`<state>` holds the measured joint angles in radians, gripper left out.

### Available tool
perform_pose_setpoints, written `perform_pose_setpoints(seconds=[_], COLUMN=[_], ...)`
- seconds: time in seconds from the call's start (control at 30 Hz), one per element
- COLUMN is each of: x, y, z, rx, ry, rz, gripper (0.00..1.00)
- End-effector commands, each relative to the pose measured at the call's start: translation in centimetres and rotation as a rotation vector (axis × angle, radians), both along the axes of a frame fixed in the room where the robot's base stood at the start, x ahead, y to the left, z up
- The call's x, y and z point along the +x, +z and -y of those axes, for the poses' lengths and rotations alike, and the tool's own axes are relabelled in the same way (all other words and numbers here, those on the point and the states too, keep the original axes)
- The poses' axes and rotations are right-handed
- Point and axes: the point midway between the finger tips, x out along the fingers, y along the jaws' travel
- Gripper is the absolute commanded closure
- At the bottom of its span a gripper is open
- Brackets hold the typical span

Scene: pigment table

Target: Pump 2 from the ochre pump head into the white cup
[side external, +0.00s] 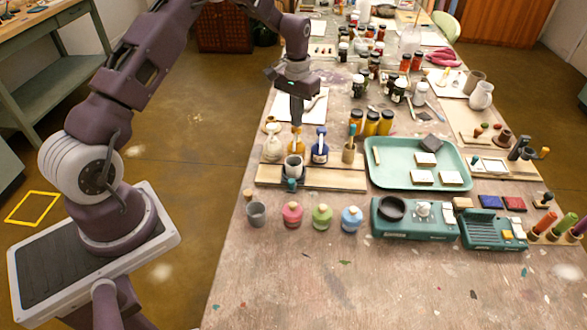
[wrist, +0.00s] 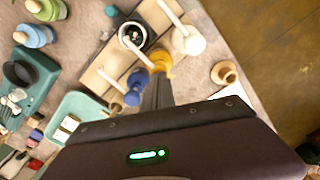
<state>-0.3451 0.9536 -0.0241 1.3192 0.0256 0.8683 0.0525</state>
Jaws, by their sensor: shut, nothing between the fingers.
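The ochre pump head (side external: 297,138) stands between a white pump (side external: 272,147) and a blue pump (side external: 319,149) on a wooden board. My gripper (side external: 297,123) is shut and empty, pointing down right above the ochre head. In the wrist view its fingertips (wrist: 158,78) overlap the ochre head (wrist: 159,62), so I cannot tell whether they touch. The white cup (side external: 294,172) stands in front of the ochre pump, with a dark inside. In the wrist view the ochre spout reaches over the cup (wrist: 121,42), where a small pale patch shows.
The blue pump (wrist: 135,88) and white pump (wrist: 187,40) stand close on either side. A jar with a brush (side external: 348,154) and yellow jars (side external: 371,124) are to the right. A green tray (side external: 395,180) lies further right.

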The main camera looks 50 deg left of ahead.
Motion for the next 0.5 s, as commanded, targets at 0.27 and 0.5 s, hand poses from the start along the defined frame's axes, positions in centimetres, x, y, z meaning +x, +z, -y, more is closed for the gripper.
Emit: perform_pose_setpoints(seconds=[0.27, 0.5], x=[0.0, -0.1], y=[-1.0, -1.9], z=[0.0, 0.0], rx=[0.0, -0.001], ry=[0.0, 0.0], rz=[-0.001, -0.002], gripper=[1.0, 1.0])
